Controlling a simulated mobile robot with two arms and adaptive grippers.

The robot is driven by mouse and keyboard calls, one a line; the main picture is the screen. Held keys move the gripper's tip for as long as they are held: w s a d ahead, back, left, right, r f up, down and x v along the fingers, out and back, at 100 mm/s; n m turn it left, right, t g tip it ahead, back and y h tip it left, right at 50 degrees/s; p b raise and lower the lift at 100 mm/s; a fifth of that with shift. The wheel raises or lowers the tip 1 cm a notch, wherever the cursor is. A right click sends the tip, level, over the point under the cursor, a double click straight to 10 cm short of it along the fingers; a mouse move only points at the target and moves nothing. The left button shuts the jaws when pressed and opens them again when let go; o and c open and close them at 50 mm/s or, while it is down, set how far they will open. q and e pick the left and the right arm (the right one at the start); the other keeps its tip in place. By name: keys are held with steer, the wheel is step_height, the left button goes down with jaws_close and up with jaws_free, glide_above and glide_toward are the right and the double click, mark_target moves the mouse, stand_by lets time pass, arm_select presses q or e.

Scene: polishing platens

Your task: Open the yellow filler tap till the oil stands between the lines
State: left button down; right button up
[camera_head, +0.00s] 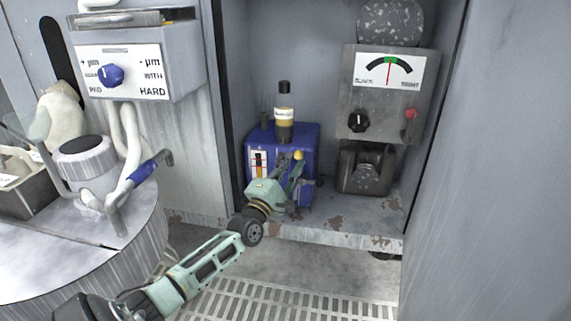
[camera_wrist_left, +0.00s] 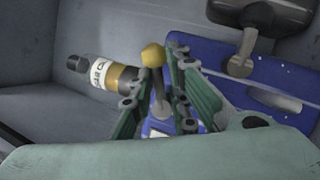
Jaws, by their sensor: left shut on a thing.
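The blue oil tank (camera_head: 282,142) stands in the open cabinet. Its sight gauge (camera_head: 259,165) is a pale upright plate with dark and orange marks on the front left; the oil level against the lines is too small to read. The yellow filler tap (camera_head: 299,155) shows its round knob just above my left gripper (camera_head: 297,172). In the left wrist view the yellow knob (camera_wrist_left: 153,55) tops a grey stem that runs down between the fingers of my left gripper (camera_wrist_left: 160,98), shut on it. The fingers partly hide the stem. My right gripper is not in view.
A dark bottle with a pale label (camera_head: 284,115) stands on the tank. A grey box with a needle dial (camera_head: 389,71) hangs at the right above a dark unit (camera_head: 364,167). The cabinet's side walls flank the opening. A round bench (camera_head: 100,255) stands at left.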

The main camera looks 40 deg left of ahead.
arm_select(q)
steer(key=shift+d, duration=0.15)
steer(key=c, duration=1.9)
jaws_free()
steer(key=shift+w+f, duration=0.1)
steer(key=shift+o, duration=0.9)
steer(key=shift+d, duration=0.1)
steer(key=v, duration=1.2)
